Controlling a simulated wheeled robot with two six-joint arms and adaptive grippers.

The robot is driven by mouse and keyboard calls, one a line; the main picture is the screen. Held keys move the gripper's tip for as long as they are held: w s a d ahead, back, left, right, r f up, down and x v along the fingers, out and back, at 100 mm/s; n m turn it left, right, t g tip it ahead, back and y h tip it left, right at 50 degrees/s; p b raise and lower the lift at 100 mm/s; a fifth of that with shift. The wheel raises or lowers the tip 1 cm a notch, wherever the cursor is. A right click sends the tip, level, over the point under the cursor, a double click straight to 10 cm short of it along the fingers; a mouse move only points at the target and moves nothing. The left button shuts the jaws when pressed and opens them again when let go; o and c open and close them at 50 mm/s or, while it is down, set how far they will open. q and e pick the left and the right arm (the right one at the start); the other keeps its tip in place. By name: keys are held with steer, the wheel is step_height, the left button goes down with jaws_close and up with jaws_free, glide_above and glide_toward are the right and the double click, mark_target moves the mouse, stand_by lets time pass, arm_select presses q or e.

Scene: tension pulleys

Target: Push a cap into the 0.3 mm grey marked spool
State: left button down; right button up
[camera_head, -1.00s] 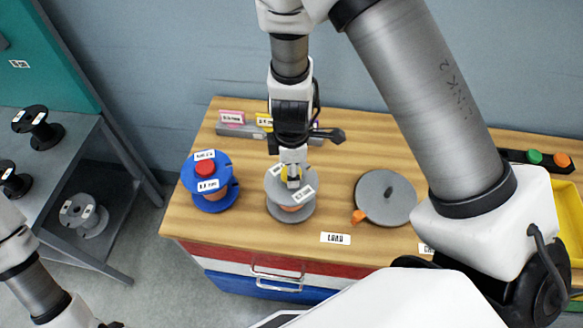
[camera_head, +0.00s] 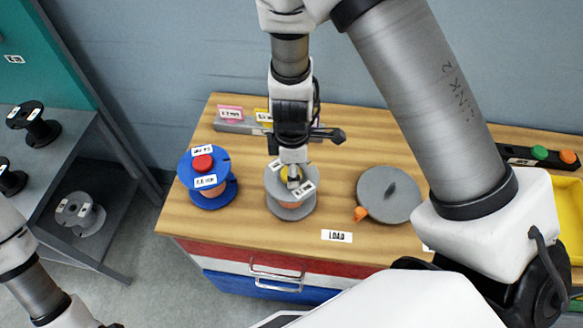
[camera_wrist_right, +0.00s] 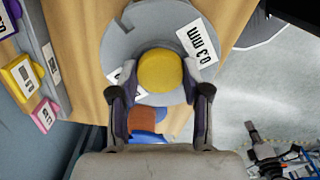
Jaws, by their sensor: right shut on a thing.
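The grey spool (camera_head: 290,207) stands upright on the wooden table, with copper winding between its flanges. In the right wrist view its top flange (camera_wrist_right: 150,28) carries a label reading 0.3 mm. My right gripper (camera_head: 293,180) points down at the spool's centre. In the right wrist view its fingers (camera_wrist_right: 160,105) are shut on a yellow cap (camera_wrist_right: 160,71), which sits at the middle of the flange. How deep the cap is in the hub cannot be told. My left arm shows at the lower left; its gripper is not in view.
A blue spool (camera_head: 210,193) with a red cap (camera_head: 203,163) stands just left. A grey disc with an orange tab (camera_head: 388,195) lies to the right, behind the LOAD label (camera_head: 337,236). A side shelf holds other spools.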

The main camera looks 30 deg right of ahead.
steer(key=shift+s+f+b, duration=0.15)
steer(key=shift+b, duration=0.3)
stand_by(1.1)
steer(key=o, duration=1)
steer(key=r, duration=1.2)
steer(key=shift+w, duration=0.2)
steer(key=shift+s, duration=0.1)
